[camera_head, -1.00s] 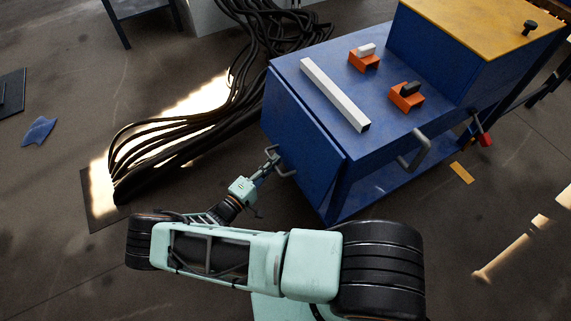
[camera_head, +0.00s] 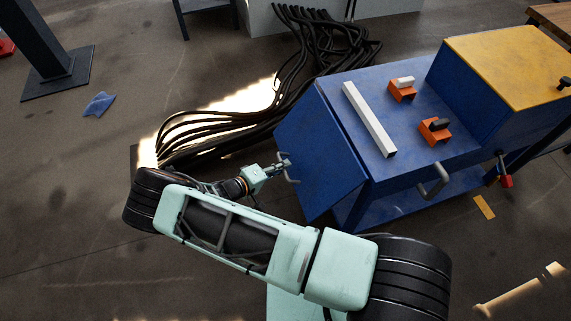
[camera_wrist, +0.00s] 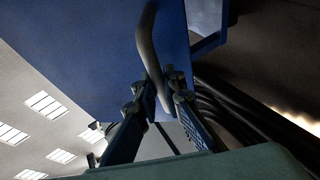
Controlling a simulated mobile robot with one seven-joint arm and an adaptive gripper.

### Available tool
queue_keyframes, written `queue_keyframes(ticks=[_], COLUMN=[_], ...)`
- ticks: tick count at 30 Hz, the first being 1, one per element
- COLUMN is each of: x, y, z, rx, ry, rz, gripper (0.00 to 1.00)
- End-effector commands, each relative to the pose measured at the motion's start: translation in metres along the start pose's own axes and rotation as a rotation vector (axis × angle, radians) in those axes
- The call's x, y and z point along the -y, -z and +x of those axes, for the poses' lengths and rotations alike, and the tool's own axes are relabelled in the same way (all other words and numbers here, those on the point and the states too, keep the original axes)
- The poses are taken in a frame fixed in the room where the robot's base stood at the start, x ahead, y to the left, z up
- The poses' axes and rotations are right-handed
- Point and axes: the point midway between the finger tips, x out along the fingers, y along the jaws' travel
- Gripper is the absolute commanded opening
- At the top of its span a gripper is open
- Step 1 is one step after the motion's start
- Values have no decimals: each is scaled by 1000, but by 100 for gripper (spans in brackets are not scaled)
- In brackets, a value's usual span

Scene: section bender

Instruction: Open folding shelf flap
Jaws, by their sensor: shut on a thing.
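The folding shelf flap (camera_head: 315,150) is a blue panel along the upper left edge of the blue machine body (camera_head: 372,95). It slants outward and down from that edge, with its lower edge apart from the body. A grey bar handle (camera_head: 291,177) sits on its outer face. My gripper (camera_head: 285,166) is shut on this handle. In the wrist view, the two fingers of my gripper (camera_wrist: 160,94) lie on either side of the curved handle (camera_wrist: 149,45), with the blue flap (camera_wrist: 95,50) behind it. The exact finger contact is dark.
A white square bar (camera_head: 368,118) and two orange blocks (camera_head: 402,93) (camera_head: 436,131) lie on the blue top. Black cables (camera_head: 225,125) run over the floor behind my gripper. A second grey handle (camera_head: 435,184) juts from the body's front. Open floor lies at left.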

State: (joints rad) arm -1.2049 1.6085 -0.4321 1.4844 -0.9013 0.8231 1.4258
Motion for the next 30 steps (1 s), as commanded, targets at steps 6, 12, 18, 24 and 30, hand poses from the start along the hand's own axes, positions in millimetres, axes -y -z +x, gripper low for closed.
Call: queue_keyframes(ticks=[6, 12, 18, 24, 30], x=[-2, -2, -1, -1, -1], y=[4, 4, 4, 2, 2], z=[-2, -2, -2, -2, -9], rx=[-6, -6, -5, -3, -3], ry=[8, 8, 7, 7, 7], rz=[5, 5, 4, 4, 4], gripper=[0, 0, 25, 27, 27])
